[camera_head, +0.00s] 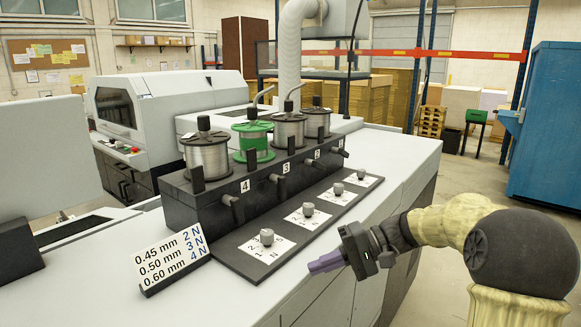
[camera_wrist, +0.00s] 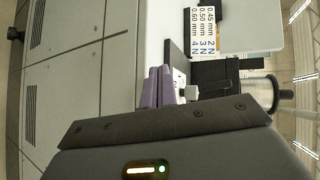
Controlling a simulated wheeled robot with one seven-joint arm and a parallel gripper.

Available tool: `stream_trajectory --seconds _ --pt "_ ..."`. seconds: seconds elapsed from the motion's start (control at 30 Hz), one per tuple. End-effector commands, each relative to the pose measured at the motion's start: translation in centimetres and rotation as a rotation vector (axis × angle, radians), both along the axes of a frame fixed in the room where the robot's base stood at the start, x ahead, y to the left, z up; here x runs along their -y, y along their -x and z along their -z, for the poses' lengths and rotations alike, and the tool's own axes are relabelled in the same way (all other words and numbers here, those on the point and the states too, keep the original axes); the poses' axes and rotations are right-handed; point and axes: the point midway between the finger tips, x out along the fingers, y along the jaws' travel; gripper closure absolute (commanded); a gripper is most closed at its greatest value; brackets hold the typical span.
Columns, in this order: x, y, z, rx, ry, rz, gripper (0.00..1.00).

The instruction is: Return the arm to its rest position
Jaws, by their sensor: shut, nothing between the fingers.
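My gripper (camera_head: 326,262) has purple fingers and is shut with nothing between them. In the head view it hangs at the front edge of the white machine top, right of the nearest dial and apart from it. In the wrist view the purple fingers (camera_wrist: 158,87) lie side by side, with a grey dial knob (camera_wrist: 190,92) beyond them. My arm reaches in from the right. The black spool stand (camera_head: 215,200) holds several wire spools, one of them green (camera_head: 252,141). Knobs such as the nearest one (camera_head: 267,237) stand on white dial plates in front of it.
A sign (camera_head: 172,262) with wire sizes and N values stands at the left of the stand; it also shows in the wrist view (camera_wrist: 207,30). A blue cabinet (camera_head: 545,125) stands at the right. Open floor (camera_head: 455,185) lies between the machine and the cabinet.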

Motion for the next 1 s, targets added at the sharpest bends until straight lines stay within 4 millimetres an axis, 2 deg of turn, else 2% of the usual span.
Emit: stream_trajectory --seconds 0.27,0.4,0.53,0.7,0.8,1.0 --pt "-0.3 3.8 5.3 -0.08 0.337 0.041 1.0" --pt "1.3 7.3 8.9 -0.084 0.606 0.077 1.0" --pt "3.9 10.4 11.3 -0.028 0.843 0.112 1.0" --pt "7.1 13.6 12.7 0.121 1.076 0.143 1.0" --pt "8.2 14.9 12.9 0.222 1.154 0.152 1.0" --pt "8.7 15.8 13.0 0.319 1.197 0.159 1.0"
